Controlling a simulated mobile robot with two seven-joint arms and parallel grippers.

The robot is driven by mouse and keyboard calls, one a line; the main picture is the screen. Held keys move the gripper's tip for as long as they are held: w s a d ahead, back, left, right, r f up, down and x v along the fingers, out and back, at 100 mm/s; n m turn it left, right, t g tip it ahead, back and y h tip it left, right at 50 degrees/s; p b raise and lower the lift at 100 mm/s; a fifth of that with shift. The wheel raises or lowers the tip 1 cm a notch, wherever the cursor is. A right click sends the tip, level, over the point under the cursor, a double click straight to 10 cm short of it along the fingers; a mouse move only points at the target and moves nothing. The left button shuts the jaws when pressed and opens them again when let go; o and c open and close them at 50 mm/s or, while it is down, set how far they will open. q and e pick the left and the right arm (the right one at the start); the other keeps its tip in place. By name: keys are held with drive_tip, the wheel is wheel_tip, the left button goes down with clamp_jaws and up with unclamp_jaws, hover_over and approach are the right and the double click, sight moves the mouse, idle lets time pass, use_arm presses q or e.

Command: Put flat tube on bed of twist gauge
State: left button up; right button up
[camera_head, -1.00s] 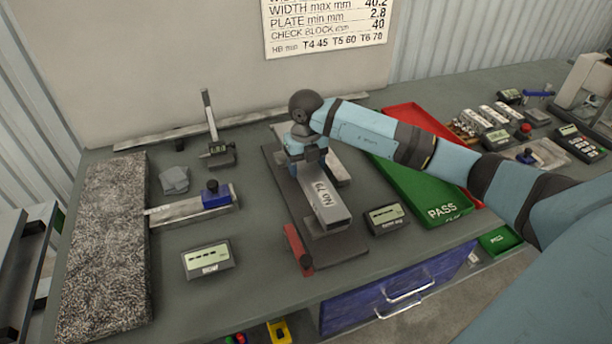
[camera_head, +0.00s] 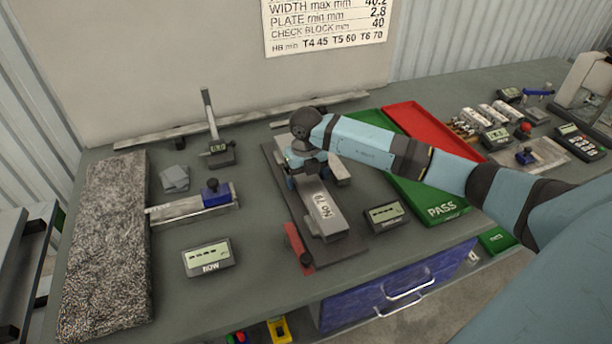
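The flat tube (camera_head: 326,213) is a long grey bar marked "No 79", lying lengthwise along the bed of the twist gauge. The twist gauge (camera_head: 345,250) has a dark base plate with a red piece at its near left corner. The tube's near end looks down at the bed; contact beneath it is hidden. My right gripper (camera_head: 307,175) points down over the tube's far part, its blue fingers on either side of it, seemingly closed on it. The fingertips are partly hidden. My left gripper is not in view.
Display boxes stand left (camera_head: 208,258) and right (camera_head: 386,216) of the gauge. A green PASS tray (camera_head: 440,209) and a red tray (camera_head: 425,123) lie to the right under my arm. A granite-like slab (camera_head: 105,245) and a blue-topped gauge (camera_head: 216,194) are left.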

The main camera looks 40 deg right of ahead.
drive_tip(key=shift+r, duration=0.6)
wheel_tip(320, 180, up, 11)
drive_tip(key=b, duration=0.1)
idle(0.3)
